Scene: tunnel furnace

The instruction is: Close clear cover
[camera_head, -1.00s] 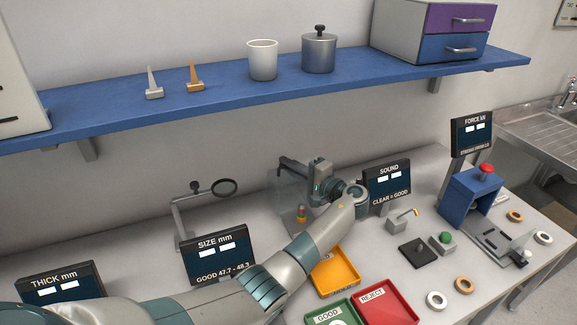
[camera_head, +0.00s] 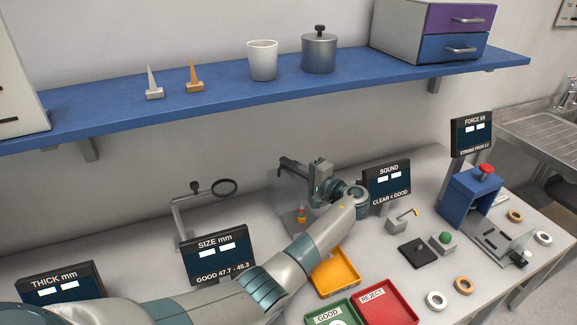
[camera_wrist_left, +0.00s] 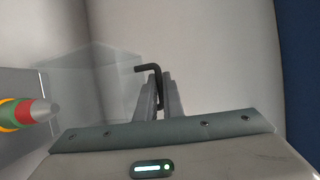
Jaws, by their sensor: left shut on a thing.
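A clear cover (camera_head: 287,196) stands at the back of the bench, left of the SOUND display; its panels also show faintly in the left wrist view (camera_wrist_left: 92,85). My left gripper (camera_head: 296,168) is at the cover's upper edge. In the left wrist view my left gripper (camera_wrist_left: 161,88) is shut on a dark bent handle (camera_wrist_left: 148,68), whose end sticks out past the fingertips. My left gripper hides part of the cover and what is behind it. My right gripper is not in view.
A small red and orange light (camera_head: 301,214) stands by the cover. The SOUND display (camera_head: 387,183) is close on the right, the SIZE display (camera_head: 218,255) on the left. Yellow (camera_head: 350,285), green and red trays lie in front. A blue shelf (camera_head: 215,95) runs above.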

